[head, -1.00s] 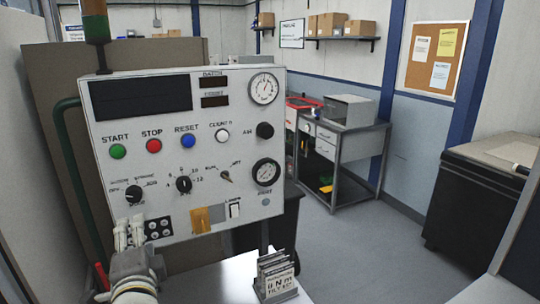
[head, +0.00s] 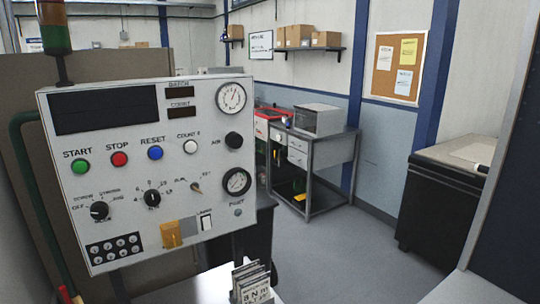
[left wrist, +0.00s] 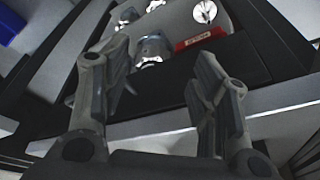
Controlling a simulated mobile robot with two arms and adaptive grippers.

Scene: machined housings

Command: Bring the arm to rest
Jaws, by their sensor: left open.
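My left gripper (left wrist: 160,62) shows in the left wrist view with its two fingers spread apart and nothing between them. Beyond its fingertips are shiny metal parts (left wrist: 154,50) on a grey surface, beside a red label strip (left wrist: 200,38). I cannot tell how far below the fingers they lie. In the head view neither of my grippers shows. The control panel (head: 100,170) fills the left of that view, with its buttons, knobs and gauges unobstructed.
A stack of printed plates (head: 252,284) stands on a white surface at the bottom of the head view. A grey workbench (head: 330,155) and a black cabinet (head: 440,205) stand farther back. Open floor (head: 350,250) lies between them. A signal tower (head: 52,25) rises above the panel.

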